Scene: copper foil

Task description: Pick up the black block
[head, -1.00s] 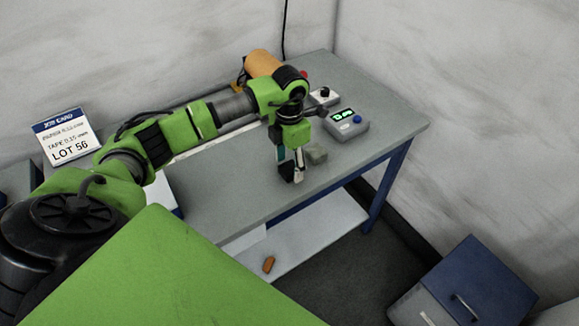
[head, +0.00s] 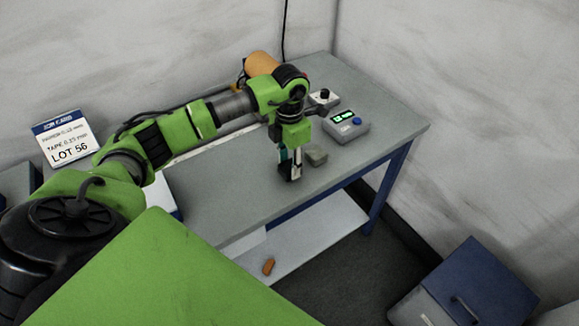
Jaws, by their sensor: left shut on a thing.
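My left gripper (head: 290,172) points straight down over the grey tabletop, near the table's front edge. It is shut on a small dark block, the black block (head: 284,172), which shows low between and beside the fingers. The fingers and my wrist hide part of the block. I cannot tell whether the block touches the tabletop. My right gripper is not in view.
The tabletop (head: 215,190) is clear at front left.

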